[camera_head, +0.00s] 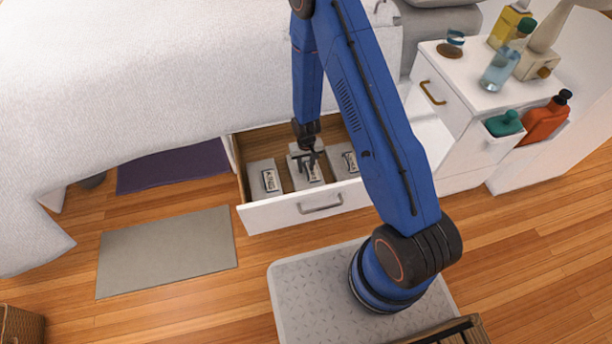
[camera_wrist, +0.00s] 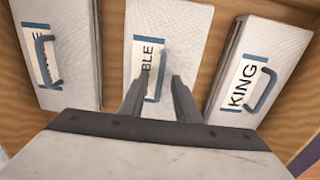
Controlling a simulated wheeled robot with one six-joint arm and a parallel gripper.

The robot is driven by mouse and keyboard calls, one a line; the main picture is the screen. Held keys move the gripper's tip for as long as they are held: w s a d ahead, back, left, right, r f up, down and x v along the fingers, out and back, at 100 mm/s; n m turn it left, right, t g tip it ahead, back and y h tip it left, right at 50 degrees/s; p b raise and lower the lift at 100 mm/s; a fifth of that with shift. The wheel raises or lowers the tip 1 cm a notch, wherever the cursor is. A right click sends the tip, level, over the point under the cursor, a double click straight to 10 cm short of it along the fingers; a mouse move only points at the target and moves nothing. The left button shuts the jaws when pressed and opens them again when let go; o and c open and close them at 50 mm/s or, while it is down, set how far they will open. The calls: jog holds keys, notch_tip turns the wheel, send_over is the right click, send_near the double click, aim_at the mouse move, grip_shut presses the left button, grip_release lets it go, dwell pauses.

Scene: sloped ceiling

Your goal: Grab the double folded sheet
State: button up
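The double folded sheet (camera_wrist: 178,30) is a white, textured packet with a blue-edged label ending in "BLE" and a grey handle. It lies in the middle of the open drawer, and it also shows in the head view (camera_head: 300,180). My gripper (camera_wrist: 158,82) is over it, fingers pointing at the packet. The two fingers are apart, on either side of the label and handle area, with nothing held between them. I cannot tell whether the fingertips touch the packet. In the head view my gripper (camera_head: 308,155) reaches down into the drawer and hides part of the packet.
The drawer (camera_head: 290,215) is pulled out under the bed (camera_head: 130,70). A white nightstand (camera_head: 460,85) holding bottles stands right. Floor mats lie left.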

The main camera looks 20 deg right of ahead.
grip_shut()
dwell(1.4)
